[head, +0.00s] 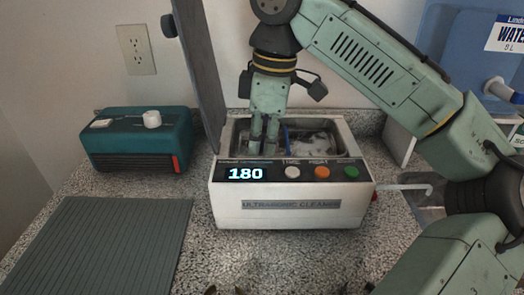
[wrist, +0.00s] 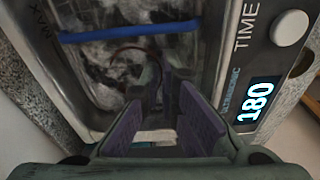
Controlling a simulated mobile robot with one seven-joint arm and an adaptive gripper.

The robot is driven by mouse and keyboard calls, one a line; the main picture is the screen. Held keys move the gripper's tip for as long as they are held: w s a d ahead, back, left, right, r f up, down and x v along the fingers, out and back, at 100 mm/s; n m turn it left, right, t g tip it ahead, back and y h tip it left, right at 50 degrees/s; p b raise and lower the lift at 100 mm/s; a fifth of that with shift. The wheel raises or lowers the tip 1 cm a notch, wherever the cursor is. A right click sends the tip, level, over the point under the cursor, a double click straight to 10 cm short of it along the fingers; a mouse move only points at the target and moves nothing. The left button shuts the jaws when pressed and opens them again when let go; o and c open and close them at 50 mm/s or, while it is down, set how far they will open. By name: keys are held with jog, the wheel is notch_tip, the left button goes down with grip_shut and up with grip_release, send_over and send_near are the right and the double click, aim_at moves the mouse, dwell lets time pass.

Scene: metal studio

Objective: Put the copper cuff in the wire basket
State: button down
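My gripper (head: 264,146) points down into the open tank of the white ultrasonic cleaner (head: 290,210), on its left side. In the wrist view its two purple-padded fingers (wrist: 153,100) stand apart with a gap between them. A thin dark reddish arc (wrist: 141,52), which looks like the copper cuff, lies in the tank just beyond the fingertips. One end of it reaches toward the gap; I cannot tell whether it touches a finger. The cuff cannot be made out in the head view. I cannot clearly identify the wire basket in either view.
A blue bar (wrist: 130,31) crosses the tank above its cloudy contents. The tank walls are close around my fingers. A teal box (head: 140,140) with a white knob stands left, behind a ribbed grey mat (head: 105,240). A blue water container (head: 465,50) is at right.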

jog(key=shift+f, duration=0.7)
jog(key=shift+f, duration=0.1)
jog(key=c, duration=2.1)
grip_release()
jog(key=r, duration=0.4)
jog(key=d+r+p, duration=0.1)
jog(key=r, duration=0.7)
jog(key=shift+d+r, duration=0.1)
jog(key=shift+d, duration=0.15)
jog(key=shift+c, duration=0.2)
